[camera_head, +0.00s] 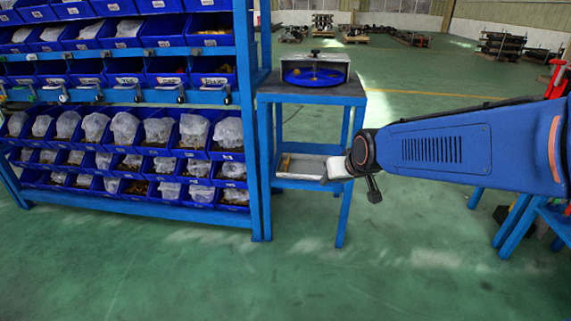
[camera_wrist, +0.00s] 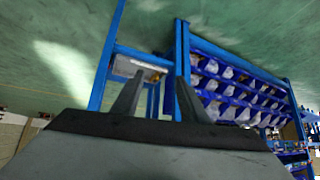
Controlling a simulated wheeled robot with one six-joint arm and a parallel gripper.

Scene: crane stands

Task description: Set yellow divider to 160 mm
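I cannot make out for certain which thing is the yellow divider. A small yellow piece (camera_head: 285,163) shows in the metal tray (camera_head: 304,167) on the lower shelf of the blue stand (camera_head: 264,165). The tray also shows in the wrist view (camera_wrist: 136,68), with a yellowish bit at its right end. Another small yellow bit (camera_head: 297,71) sits on the blue round disc (camera_head: 314,78) on top of the stand. My gripper (camera_wrist: 160,67) is open and empty, its two dark fingers apart in front of the stand. My arm's end partly covers the tray's right side.
A blue rack (camera_head: 247,150) of blue bins with bagged parts stands left of the stand. Another blue frame (camera_head: 515,222) is at the right edge. The green floor (camera_head: 290,285) in front is clear. Stacked dark parts (camera_head: 502,46) lie far back.

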